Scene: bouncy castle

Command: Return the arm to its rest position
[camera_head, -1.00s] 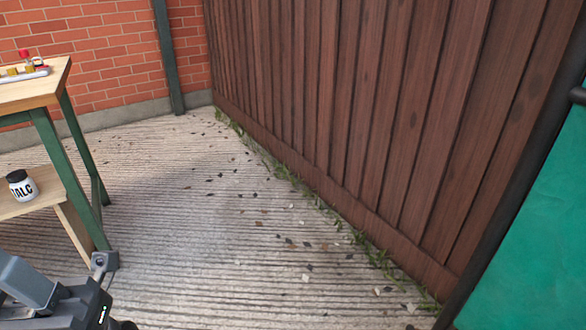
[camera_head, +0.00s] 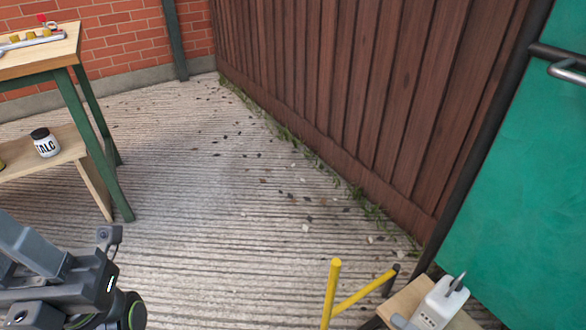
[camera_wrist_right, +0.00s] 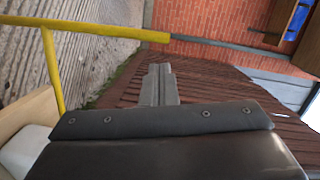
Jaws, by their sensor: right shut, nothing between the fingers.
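Nothing touches the fingers there.
A wooden table with green legs (camera_head: 91,143) stands at the left, with a black-lidded jar (camera_head: 45,145) on its lower shelf. Yellow bars (camera_head: 331,292) and a white box (camera_head: 440,304) on a wooden top are at the lower right.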

